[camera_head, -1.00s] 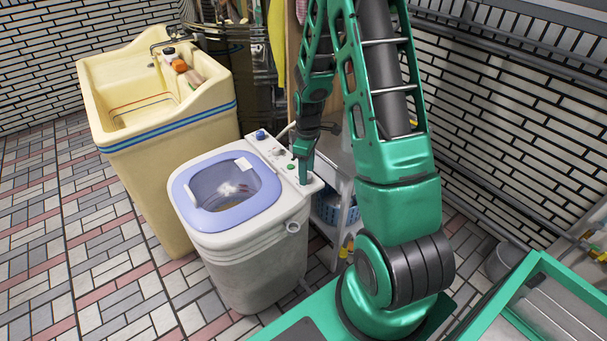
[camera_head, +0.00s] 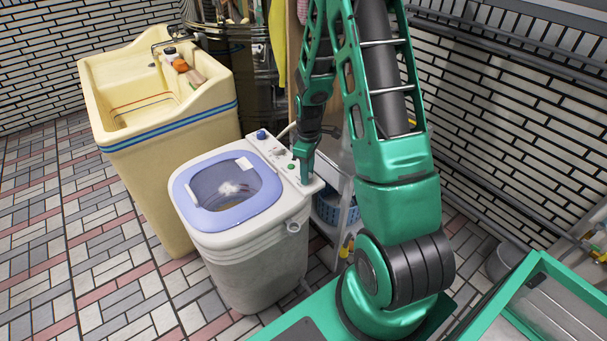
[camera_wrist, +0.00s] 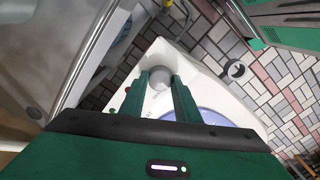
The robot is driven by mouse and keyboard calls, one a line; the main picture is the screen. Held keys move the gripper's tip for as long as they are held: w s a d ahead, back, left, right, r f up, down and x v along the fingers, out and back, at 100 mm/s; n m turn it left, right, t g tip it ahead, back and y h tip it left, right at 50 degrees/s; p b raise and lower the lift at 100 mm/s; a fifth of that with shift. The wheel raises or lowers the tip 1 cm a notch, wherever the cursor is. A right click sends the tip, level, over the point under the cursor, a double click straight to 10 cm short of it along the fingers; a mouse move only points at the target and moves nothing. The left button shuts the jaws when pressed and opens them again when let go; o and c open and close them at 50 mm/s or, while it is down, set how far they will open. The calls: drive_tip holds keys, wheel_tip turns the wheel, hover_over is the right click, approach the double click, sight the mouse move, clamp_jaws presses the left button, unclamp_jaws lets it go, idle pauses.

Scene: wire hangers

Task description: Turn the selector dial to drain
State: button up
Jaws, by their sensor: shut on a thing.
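The white washing machine (camera_head: 250,262) stands in the middle of the head view, with a control panel (camera_head: 282,157) along its back edge. My gripper (camera_head: 304,181) points down onto the right end of that panel. In the wrist view, my gripper (camera_wrist: 163,78) has its two green fingers on either side of a round grey selector dial (camera_wrist: 159,79), shut on it. The dial's pointer and labels cannot be read. In the head view my fingers hide the dial.
A blue knob (camera_head: 261,135) and a small green knob (camera_head: 291,167) sit farther left on the panel. A cream sink (camera_head: 170,150) stands left, and a shelf with a blue basket (camera_head: 327,208) is close on the right.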

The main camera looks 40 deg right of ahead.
drive_tip(key=m, duration=1.1)
drive_tip(key=shift+s, duration=0.1)
idle(0.5)
drive_tip(key=o, duration=1)
drive_tip(key=shift+o, duration=0.2)
drive_tip(key=shift+r, duration=0.1)
